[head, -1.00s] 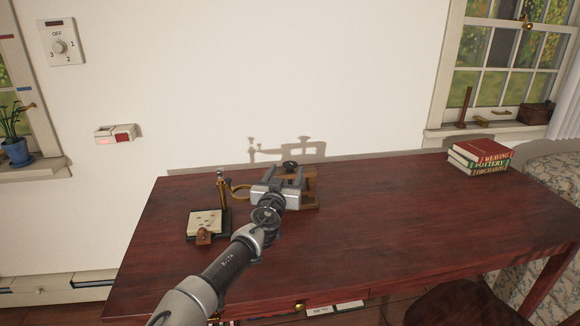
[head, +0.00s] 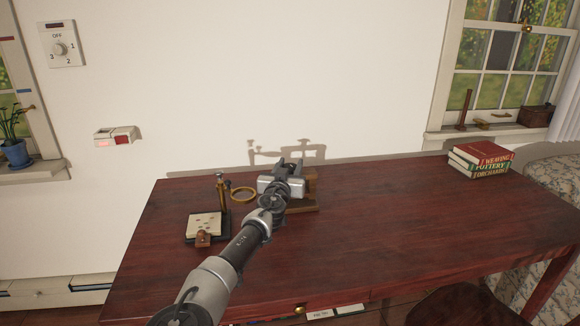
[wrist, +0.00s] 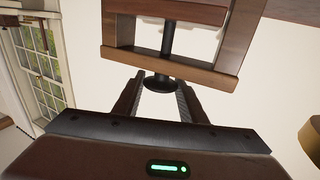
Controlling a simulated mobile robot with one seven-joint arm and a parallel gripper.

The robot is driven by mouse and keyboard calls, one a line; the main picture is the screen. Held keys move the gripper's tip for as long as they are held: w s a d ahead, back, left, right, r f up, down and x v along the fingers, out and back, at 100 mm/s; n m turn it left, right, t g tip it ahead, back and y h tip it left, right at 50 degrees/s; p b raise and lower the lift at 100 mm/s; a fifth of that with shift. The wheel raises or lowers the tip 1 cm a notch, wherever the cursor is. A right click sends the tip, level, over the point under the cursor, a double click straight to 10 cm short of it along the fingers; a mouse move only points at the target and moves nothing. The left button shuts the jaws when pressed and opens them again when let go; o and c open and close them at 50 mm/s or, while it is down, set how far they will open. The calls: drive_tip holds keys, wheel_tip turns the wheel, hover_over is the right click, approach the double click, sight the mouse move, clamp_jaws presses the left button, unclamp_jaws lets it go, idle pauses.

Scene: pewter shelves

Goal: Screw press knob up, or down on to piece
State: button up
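The wooden press (head: 312,190) stands near the back edge of the table, partly hidden behind my gripper in the head view. In the wrist view its frame (wrist: 170,60) fills the upper middle, with a dark screw rod (wrist: 167,40) ending in a round black knob (wrist: 160,82). My gripper (head: 290,164) is open. In the wrist view its two fingers (wrist: 161,82) stand apart, one on each side of the knob, with narrow gaps showing. The knob is not clearly visible in the head view. A piece in the press cannot be made out.
A black stand with a pale plate (head: 204,224), a post and a brass ring (head: 243,194) is left of the press. Stacked books (head: 481,158) lie at the table's far right. The table (head: 400,215) between press and books is clear. The wall is close behind.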

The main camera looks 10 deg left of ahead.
drive_tip(key=shift+n+y, duration=0.3)
drive_tip(key=shift+y, duration=0.2)
drive_tip(key=shift+w+d+r+n+y, duration=0.15)
drive_tip(key=shift+n+y, duration=0.4)
drive_tip(key=shift+y, duration=0.4)
drive_tip(key=shift+s+d+r+n+y, duration=0.1)
drive_tip(key=shift+n+y, duration=0.45)
drive_tip(key=shift+y, duration=0.4)
drive_tip(key=n+g+y, duration=0.1)
drive_tip(key=n+y, duration=0.1)
drive_tip(key=y, duration=0.1)
drive_tip(key=n+g+y, duration=0.1)
drive_tip(key=n+y, duration=0.1)
drive_tip(key=y, duration=0.1)
drive_tip(key=shift+w+n+g+p, duration=0.1)
drive_tip(key=shift+n+g+p, duration=0.2)
drive_tip(key=shift+p, duration=0.1)
drive_tip(key=n+g+y, duration=0.2)
drive_tip(key=n+g+y+p, duration=0.1)
drive_tip(key=n+g+y, duration=0.1)
drive_tip(key=g+y, duration=0.1)
drive_tip(key=shift+f+n+y, duration=0.2)
drive_tip(key=shift+n+y, duration=0.1)
drive_tip(key=shift+a+f+n+g+y+b, duration=0.1)
drive_tip(key=shift+n+g+y+b, duration=0.25)
drive_tip(key=shift+n+g+y, duration=0.5)
drive_tip(key=shift+a+n+g+y+b, duration=0.1)
drive_tip(key=shift+n+g+y+b, duration=0.2)
drive_tip(key=shift+n+g, duration=0.65)
drive_tip(key=shift+g, duration=0.8)
